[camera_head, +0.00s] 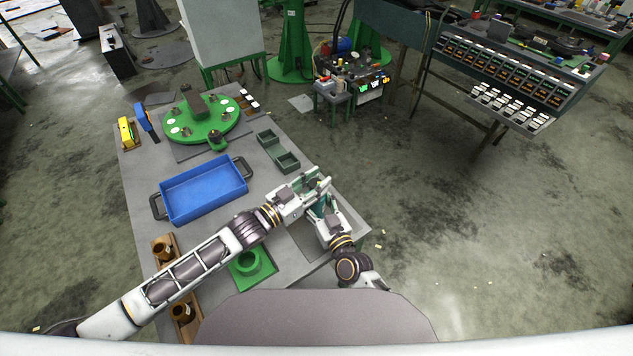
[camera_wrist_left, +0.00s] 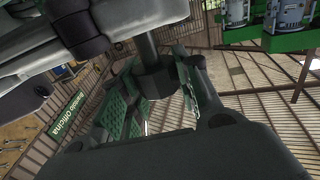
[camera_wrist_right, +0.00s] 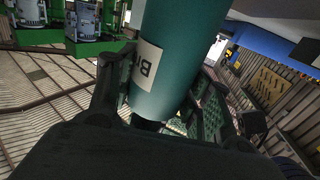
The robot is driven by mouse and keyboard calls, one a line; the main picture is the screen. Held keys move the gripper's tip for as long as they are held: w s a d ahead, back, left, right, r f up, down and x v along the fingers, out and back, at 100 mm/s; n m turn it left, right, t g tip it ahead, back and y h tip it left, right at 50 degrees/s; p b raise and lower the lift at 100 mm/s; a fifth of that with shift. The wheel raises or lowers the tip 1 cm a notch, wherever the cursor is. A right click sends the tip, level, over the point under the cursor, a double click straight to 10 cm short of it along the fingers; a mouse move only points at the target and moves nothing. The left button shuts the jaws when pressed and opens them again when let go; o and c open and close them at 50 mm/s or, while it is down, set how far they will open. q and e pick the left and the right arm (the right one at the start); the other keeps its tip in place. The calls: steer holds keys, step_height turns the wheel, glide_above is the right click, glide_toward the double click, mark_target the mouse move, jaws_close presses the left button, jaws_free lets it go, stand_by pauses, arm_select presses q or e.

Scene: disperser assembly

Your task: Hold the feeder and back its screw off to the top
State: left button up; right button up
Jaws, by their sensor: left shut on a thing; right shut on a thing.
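The feeder is a teal cylinder (camera_wrist_right: 178,50) with a pale label in the right wrist view. My right gripper (camera_head: 322,211) is shut on its body, with green-padded fingers on both sides. In the left wrist view, a dark knob on a thin shaft, the feeder's screw (camera_wrist_left: 153,80), sits between the green-padded fingers of my left gripper (camera_head: 318,183). My left gripper is shut on that screw, just above my right gripper in the head view. In the head view, the fingers and arms hide most of the feeder.
A blue tray (camera_head: 203,217) with dark handles lies on the grey table. Beyond it are a round green stand (camera_head: 205,124), small green bins (camera_head: 287,161), and yellow (camera_head: 126,132) and blue blocks. A green ring-shaped base (camera_head: 254,279) sits near the front edge, beside brown parts in wooden holders (camera_head: 162,245).

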arm_select(q)
steer(key=shift+s+d+r+n+t+y, duration=0.1)
steer(key=shift+r+n+t+y, duration=0.05)
steer(key=shift+n+t+y, duration=0.6)
steer(key=shift+d+r+n+t+y, duration=0.1)
steer(key=shift+n+t+y, duration=0.55)
steer(key=shift+t+y, duration=0.1)
arm_select(e)
steer(key=shift+s+a, duration=0.1)
steer(key=shift+a, duration=0.1)
arm_select(q)
steer(key=shift+a+f+n+y, duration=0.1)
steer(key=shift+a+n+y, duration=0.15)
steer(key=shift+n+y, duration=0.25)
arm_select(e)
steer(key=shift+f, duration=0.1)
arm_select(q)
steer(key=o, duration=0.8)
steer(key=shift+o, duration=1.2)
steer(key=shift+f, duration=0.1)
arm_select(e)
steer(key=shift+d, duration=0.1)
arm_select(q)
steer(key=shift+a, duration=0.15)
steer(key=v, duration=1.1)
steer(key=shift+s+f, duration=0.2)
steer(key=shift+s, duration=0.2)
steer(key=shift+a, duration=0.15)
arm_select(e)
steer(key=shift+d, duration=0.1)
